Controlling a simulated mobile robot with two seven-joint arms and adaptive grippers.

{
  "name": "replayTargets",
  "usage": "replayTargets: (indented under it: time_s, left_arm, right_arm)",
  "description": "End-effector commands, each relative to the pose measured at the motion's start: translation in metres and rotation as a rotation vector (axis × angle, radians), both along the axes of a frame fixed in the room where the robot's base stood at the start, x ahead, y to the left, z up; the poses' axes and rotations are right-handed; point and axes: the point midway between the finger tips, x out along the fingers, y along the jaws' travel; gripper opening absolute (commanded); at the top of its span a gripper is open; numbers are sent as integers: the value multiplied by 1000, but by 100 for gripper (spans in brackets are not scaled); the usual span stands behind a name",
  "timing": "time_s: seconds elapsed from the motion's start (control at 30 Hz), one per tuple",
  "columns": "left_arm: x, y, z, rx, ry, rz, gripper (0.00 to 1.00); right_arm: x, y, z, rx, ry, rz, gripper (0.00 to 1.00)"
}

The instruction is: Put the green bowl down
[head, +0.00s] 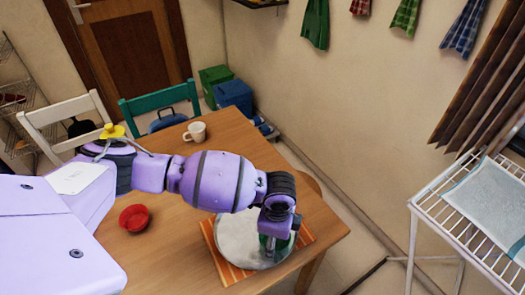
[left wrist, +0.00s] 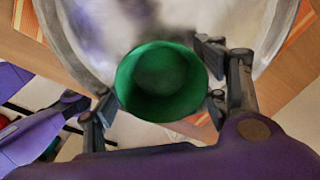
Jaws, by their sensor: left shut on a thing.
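The green bowl (left wrist: 160,80) sits between the fingers of my left gripper (left wrist: 165,100) in the left wrist view, with its hollow side facing the camera. In the head view my left gripper (head: 277,240) points down over a round grey-white plate (head: 232,240) near the table's right corner. Only a dark green bit of the bowl (head: 265,243) shows there, behind the fingers. The plate also shows behind the bowl in the left wrist view (left wrist: 110,35). I cannot tell whether the bowl touches the plate. My right gripper is not in view.
The plate lies on an orange striped placemat (head: 238,272) on the wooden table (head: 165,250). A red bowl (head: 134,217) and a white mug (head: 195,132) stand farther left. Chairs stand behind the table. A white wire rack (head: 465,225) is at the right, beyond a floor gap.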

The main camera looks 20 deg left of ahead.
Motion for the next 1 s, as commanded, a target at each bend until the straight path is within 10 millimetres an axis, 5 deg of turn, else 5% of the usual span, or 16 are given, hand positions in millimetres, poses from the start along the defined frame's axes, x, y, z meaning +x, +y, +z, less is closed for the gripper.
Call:
replayTargets:
  time_s: [0.1, 0.13, 0.3, 0.67, 1.0]
  left_arm:
    - [1, -1, -2, -1, -2, 0, 40]
    - [1, -1, -3, -1, -3, -1, 68]
    - [1, -1, -2, -1, -3, -1, 87]
    - [2, 0, 1, -1, -4, -1, 87]
    - [1, -2, 61, -2, -9, -2, 87]
  right_arm:
    - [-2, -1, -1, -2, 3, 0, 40]
    - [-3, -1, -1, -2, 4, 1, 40]
    - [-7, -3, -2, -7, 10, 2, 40]
    - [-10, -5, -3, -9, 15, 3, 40]
    - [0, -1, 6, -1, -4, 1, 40]
